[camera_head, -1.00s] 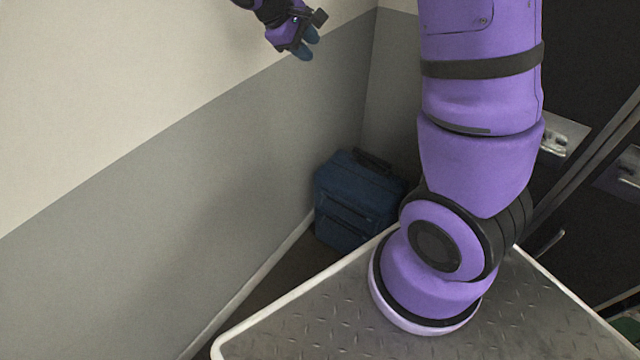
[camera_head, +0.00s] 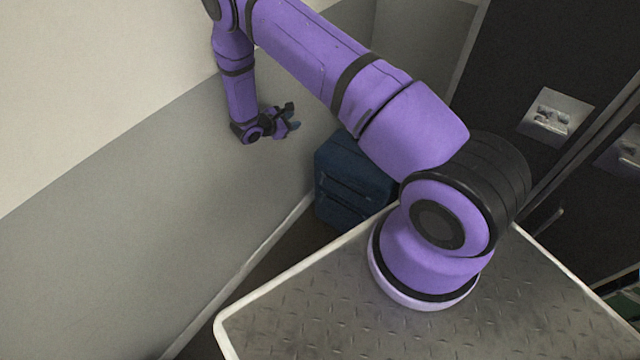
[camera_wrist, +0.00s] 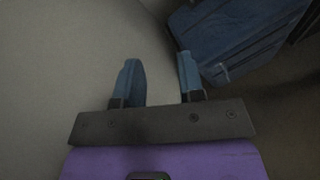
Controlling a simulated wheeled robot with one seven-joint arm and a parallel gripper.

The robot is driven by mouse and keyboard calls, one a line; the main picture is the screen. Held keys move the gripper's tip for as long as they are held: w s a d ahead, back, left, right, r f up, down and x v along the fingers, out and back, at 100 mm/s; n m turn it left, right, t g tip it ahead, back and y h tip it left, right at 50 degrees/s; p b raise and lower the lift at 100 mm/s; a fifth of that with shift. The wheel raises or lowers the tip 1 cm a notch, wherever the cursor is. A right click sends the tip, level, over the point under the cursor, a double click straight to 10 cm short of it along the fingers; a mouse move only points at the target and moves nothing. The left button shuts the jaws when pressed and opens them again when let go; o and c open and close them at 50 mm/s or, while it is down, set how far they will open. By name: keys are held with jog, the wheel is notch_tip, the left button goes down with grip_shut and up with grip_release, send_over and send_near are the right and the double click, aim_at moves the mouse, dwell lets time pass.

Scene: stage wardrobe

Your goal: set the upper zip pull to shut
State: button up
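A dark blue suitcase (camera_head: 345,188) stands on the floor in the corner against the grey wall. Lines across its front look like zips, but the upper zip pull is too small and dark to make out. Part of the suitcase also shows at the upper right of the wrist view (camera_wrist: 240,38). My gripper (camera_head: 293,117) is above and to the left of the suitcase in the head view, close to the wall in the picture. In the wrist view its two blue fingers (camera_wrist: 159,60) stand apart with nothing between them. The right finger overlaps the suitcase's edge in the picture; I cannot tell whether they touch.
The grey and cream wall (camera_head: 130,200) runs along the left. A dark cabinet (camera_head: 500,75) with a metal latch plate (camera_head: 580,108) stands at the right. Floor shows in a narrow strip between the wall and my base.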

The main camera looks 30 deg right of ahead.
jog(key=s+f+n+t+y, duration=0.1)
jog(key=s+f+n+t, duration=0.3)
jog(key=f, duration=1.1)
jog(key=s+f+n+t+y, duration=0.1)
jog(key=s+f+n, duration=0.45)
jog(key=f, duration=0.95)
jog(key=shift+m+h, duration=0.3)
jog(key=shift+m, duration=0.35)
jog(key=x, duration=0.9)
jog(key=shift+s+d+f, duration=0.25)
jog(key=shift+d+f, duration=0.1)
jog(key=shift+c, duration=0.3)
grip_shut()
